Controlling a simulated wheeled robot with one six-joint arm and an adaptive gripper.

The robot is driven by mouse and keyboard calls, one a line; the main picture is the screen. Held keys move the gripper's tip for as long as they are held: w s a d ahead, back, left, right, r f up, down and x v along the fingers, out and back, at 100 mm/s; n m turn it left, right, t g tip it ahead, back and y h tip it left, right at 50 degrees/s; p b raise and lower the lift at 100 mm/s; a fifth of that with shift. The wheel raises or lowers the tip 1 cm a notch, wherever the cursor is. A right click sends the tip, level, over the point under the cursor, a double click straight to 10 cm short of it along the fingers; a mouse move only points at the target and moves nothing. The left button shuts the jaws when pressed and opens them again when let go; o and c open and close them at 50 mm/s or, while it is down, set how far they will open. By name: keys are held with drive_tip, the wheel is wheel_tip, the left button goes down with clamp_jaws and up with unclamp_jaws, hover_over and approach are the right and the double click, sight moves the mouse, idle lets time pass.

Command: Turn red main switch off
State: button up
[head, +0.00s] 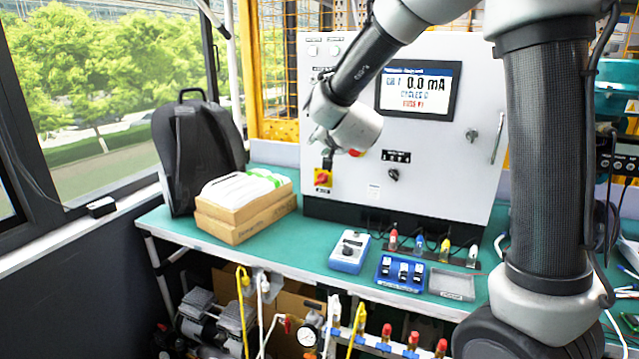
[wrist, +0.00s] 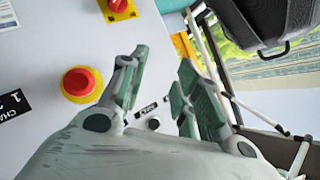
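The red main switch (head: 322,178) is a red rotary knob on a yellow square plate, low on the left of the grey cabinet door. In the wrist view it shows at the top edge (wrist: 120,5), partly cut off, outside my fingers. My gripper (wrist: 160,97) is open and empty, with its two green-padded fingers spread apart in front of the cabinet. A small dark round control with a label shows between the fingers. In the head view my wrist hides most of the gripper, just above the switch; the gap between them cannot be told.
A round red button on a yellow ring (wrist: 80,83) sits beside my fingers. A selector knob (head: 393,174) and a lit display (head: 418,89) are farther right. A backpack (head: 195,150) and cardboard boxes (head: 245,212) stand on the green bench left of the cabinet.

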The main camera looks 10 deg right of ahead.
drive_tip(key=w+a+f+m+t+h, duration=0.1)
drive_tip(key=w+a+f+m+h, duration=0.25)
drive_tip(key=w+f, duration=0.2)
drive_tip(key=m+h, duration=0.5)
drive_tip(key=h, duration=0.3)
approach(320, 181)
drive_tip(key=x, duration=0.2)
drive_tip(key=shift+t, duration=0.3)
drive_tip(key=x, duration=0.7)
drive_tip(key=shift+d+f, duration=0.1)
drive_tip(key=shift+f, duration=0.05)
clamp_jaws()
